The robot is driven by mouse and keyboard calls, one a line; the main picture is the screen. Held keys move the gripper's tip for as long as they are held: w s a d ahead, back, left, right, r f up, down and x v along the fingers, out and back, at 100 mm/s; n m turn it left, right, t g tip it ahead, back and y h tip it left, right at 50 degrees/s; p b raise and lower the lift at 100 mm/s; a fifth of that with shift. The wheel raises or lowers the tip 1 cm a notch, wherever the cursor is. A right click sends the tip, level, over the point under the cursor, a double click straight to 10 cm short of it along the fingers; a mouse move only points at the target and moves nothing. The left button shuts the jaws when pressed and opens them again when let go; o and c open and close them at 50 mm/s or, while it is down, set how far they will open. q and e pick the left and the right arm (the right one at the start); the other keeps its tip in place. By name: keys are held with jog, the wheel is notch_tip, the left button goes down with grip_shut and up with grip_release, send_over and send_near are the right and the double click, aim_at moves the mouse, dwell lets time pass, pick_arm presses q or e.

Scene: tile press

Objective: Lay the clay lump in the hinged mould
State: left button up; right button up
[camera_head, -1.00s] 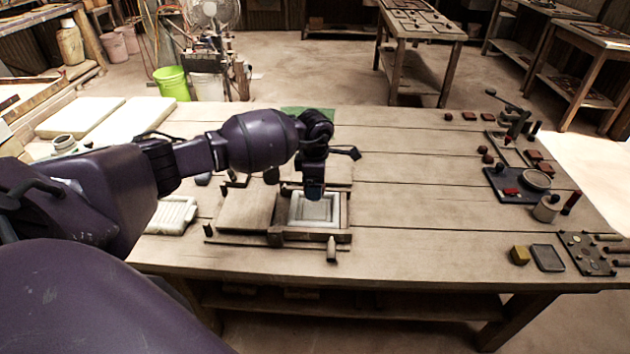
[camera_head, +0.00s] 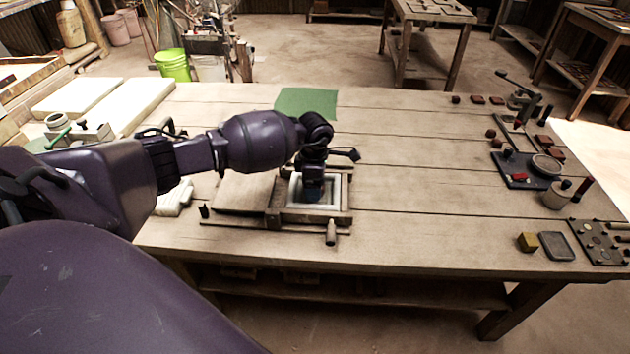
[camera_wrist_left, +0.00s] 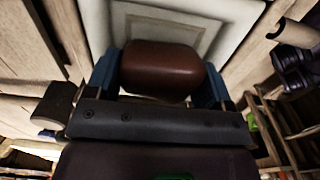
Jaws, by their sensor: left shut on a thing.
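The hinged mould lies open on the wooden table, with its wooden lid (camera_head: 244,193) folded to the left and a pale square cavity (camera_head: 333,199) on the right. A handle (camera_head: 331,233) sticks out at its front. My left gripper (camera_head: 312,193) points down over the cavity and covers part of it. In the left wrist view it is shut on the reddish-brown clay lump (camera_wrist_left: 160,68), with a blue finger on each side. The pale stepped cavity (camera_wrist_left: 140,22) shows behind the lump. I cannot tell whether the lump touches it. My right gripper is not in view.
A green sheet (camera_head: 306,102) lies behind the mould. Pale slabs (camera_head: 140,107) lie at the back left.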

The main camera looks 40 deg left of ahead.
pick_arm(q)
jog(key=o, duration=1.1)
jog(key=shift+c, duration=0.2)
notch_tip(320, 180, up, 11)
jog(key=p, duration=0.1)
